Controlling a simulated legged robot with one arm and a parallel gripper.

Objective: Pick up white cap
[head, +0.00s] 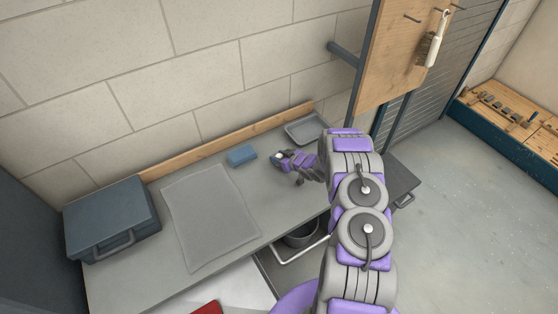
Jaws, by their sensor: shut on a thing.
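My gripper (283,160) is over the grey worktop, to the right of a small blue block. A small white thing, which looks like the white cap (276,156), shows at the fingertips. The gripper is shut on it. The fingers hide part of the cap, and it is too small to tell whether it touches the worktop. My arm reaches in from the lower right.
The blue block (241,155) lies just left of my gripper. A grey tray (306,129) sits behind it by the wall. A grey mat (208,217) and a blue-grey toolbox (112,218) are further left. A brush (434,42) hangs on the wooden board (394,50).

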